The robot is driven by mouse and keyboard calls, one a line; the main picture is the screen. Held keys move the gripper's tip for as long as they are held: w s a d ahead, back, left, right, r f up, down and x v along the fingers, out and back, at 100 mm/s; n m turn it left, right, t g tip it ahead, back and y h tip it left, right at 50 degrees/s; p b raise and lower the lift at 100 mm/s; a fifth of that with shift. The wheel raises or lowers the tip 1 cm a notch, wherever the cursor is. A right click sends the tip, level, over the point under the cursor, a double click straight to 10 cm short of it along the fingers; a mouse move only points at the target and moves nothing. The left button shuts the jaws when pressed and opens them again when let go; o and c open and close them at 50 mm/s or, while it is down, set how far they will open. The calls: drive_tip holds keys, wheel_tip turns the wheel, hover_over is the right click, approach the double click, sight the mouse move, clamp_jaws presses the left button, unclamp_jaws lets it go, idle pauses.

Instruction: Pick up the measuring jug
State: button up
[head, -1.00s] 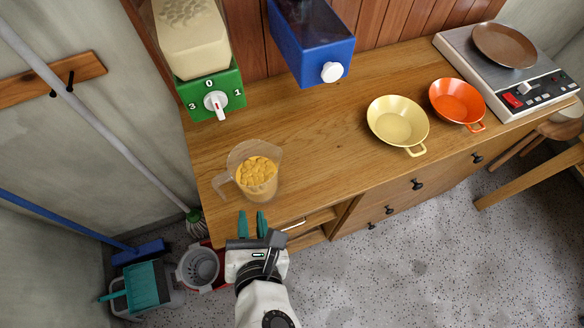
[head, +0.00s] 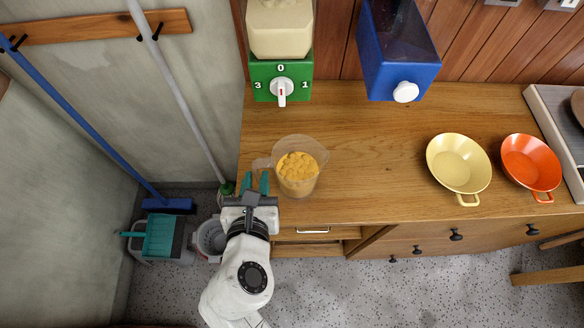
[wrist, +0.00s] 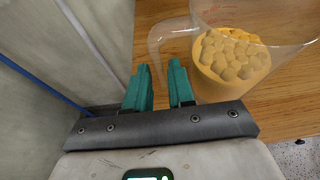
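The clear measuring jug (head: 307,185) stands upright near the front left edge of the wooden counter, partly filled with orange-yellow lumps. Its handle (head: 262,163) points left. My gripper (head: 256,180) has two teal fingers spread apart with nothing between them. It is at the counter's front left edge, by the handle side of the jug. In the wrist view the jug (wrist: 225,80) is at upper right, and its handle lies just beyond the fingertips (wrist: 160,75). I cannot tell whether the fingertips touch the handle.
A green-based dispenser (head: 281,80) and a blue dispenser (head: 398,55) hang above the counter's back. A yellow pan (head: 459,162) and an orange pan (head: 531,162) sit to the right on the counter (head: 370,150). A broom (head: 180,90) leans at left. The counter's middle is clear.

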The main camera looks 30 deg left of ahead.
drive_tip(key=shift+x, duration=1.35)
drive_tip(key=shift+c, duration=0.4)
clamp_jaws()
